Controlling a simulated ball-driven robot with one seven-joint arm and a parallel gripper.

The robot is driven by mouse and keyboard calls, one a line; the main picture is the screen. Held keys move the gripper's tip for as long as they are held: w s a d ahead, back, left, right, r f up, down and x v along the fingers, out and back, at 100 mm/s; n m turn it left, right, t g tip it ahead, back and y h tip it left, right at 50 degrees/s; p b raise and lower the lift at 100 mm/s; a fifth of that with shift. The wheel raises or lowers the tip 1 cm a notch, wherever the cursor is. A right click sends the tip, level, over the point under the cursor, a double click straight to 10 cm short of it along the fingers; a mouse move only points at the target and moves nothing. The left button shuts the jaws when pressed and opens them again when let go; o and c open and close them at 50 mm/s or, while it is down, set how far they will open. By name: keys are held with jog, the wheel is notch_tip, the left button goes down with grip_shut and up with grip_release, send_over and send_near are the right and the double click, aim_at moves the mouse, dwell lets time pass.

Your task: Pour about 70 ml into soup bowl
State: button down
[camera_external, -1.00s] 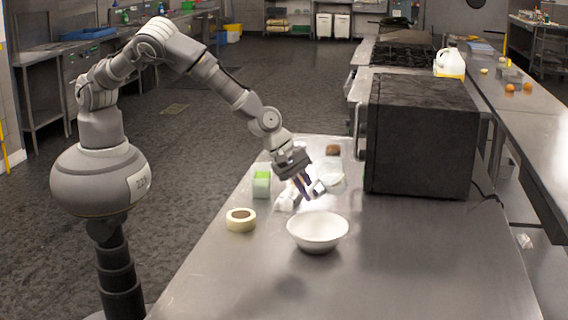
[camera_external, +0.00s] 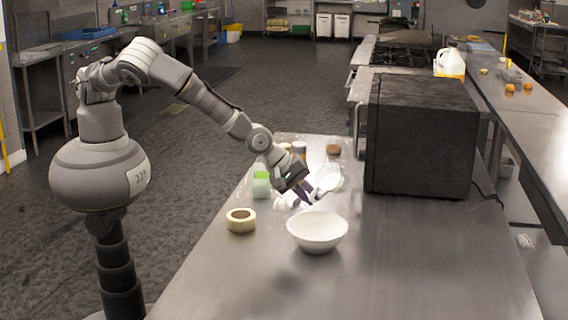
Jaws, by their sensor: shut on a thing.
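The white soup bowl (camera_external: 317,233) stands upright on the steel table, and I cannot see what is in it. My gripper (camera_external: 306,196) is just behind and above the bowl's far rim, pointing down and to the right. It is shut on a small pale container (camera_external: 328,180), which looks tilted. The container is small and partly hidden by the fingers, so its shape and contents are unclear. No stream into the bowl can be made out.
A large black oven-like box (camera_external: 421,135) blocks the right. The table's front is clear.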

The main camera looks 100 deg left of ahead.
jog(key=shift+a+r+y, duration=0.1)
jog(key=shift+a+y, duration=0.05)
jog(key=shift+y, duration=0.35)
jog(key=shift+w+a+r+m+t+y+b, duration=0.1)
jog(key=shift+r+m+t+y+b, duration=0.05)
jog(key=shift+m+t+y+b, duration=0.35)
dwell(1.3)
jog(key=shift+d+r+y+p, duration=0.15)
jog(key=shift+d+y+p, duration=0.15)
jog(key=shift+y+p, duration=0.25)
dwell(0.6)
jog(key=h+b, duration=0.1)
jog(key=h, duration=0.1)
jog(key=f+n+g+h, duration=0.1)
jog(key=h, duration=0.1)
jog(key=shift+n+b, duration=0.3)
jog(key=shift+b, duration=0.05)
jog(key=shift+d+r+g+h, duration=0.15)
jog(key=shift+r+h, duration=0.2)
jog(key=shift+r, duration=0.15)
jog(key=shift+d+r+g+h, duration=0.15)
jog(key=shift+r+h, duration=0.15)
jog(key=shift+r, duration=0.15)
